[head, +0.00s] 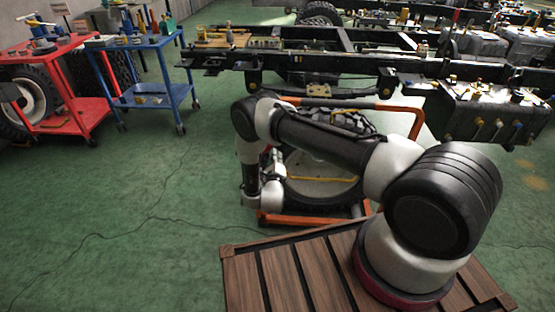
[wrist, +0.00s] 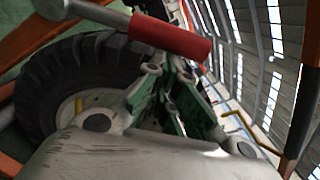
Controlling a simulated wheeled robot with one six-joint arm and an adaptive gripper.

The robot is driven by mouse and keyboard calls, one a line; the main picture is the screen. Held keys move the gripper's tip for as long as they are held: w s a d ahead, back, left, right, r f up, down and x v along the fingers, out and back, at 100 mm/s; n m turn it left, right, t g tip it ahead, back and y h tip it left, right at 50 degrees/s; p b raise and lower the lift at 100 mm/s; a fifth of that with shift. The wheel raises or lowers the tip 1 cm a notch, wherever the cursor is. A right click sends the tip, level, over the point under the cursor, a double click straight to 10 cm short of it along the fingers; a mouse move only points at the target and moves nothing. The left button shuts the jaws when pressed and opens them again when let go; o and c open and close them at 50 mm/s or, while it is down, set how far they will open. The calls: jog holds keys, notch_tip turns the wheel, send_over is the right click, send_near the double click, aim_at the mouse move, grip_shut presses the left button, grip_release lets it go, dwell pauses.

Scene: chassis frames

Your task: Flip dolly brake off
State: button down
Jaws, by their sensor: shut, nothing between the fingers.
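The dolly has an orange frame (head: 405,108) and carries a large black tyre (head: 345,122), partly hidden behind my arm in the head view. The tyre also fills the left of the wrist view (wrist: 65,80). A lever with a red grip (wrist: 170,35) on a grey rod, apparently the brake lever, crosses the top of the wrist view. My gripper (wrist: 170,75) is shut and empty, with its fingertips just below the red grip. I cannot tell whether they touch it. I cannot make out the lever or the fingers in the head view.
A truck chassis (head: 330,62) spans the back, with a dark tank (head: 490,110) at right. A red cart (head: 75,85) and a blue cart (head: 150,85) stand at upper left. Green floor (head: 120,200) is open at left.

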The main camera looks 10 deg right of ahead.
aim_at(270, 147)
jog(key=a+r+n, duration=0.1)
jog(key=n, duration=0.1)
jog(key=a+r+n, duration=0.1)
jog(key=r, duration=0.1)
jog(key=shift+w+a+r+n, duration=0.1)
jog(key=shift+w+a+n, duration=0.1)
jog(key=shift+w+n, duration=0.2)
jog(key=shift+w+a+r+n, duration=0.2)
jog(key=shift+a+r+n, duration=0.2)
jog(key=shift+a+n, duration=0.25)
jog(key=shift+w+a+r+n, duration=0.25)
jog(key=shift+a+r+n, duration=0.25)
jog(key=shift+a, duration=0.2)
jog(key=shift+w+a+r+n, duration=0.2)
jog(key=shift+a+r+n, duration=0.15)
jog(key=shift+a+n, duration=0.3)
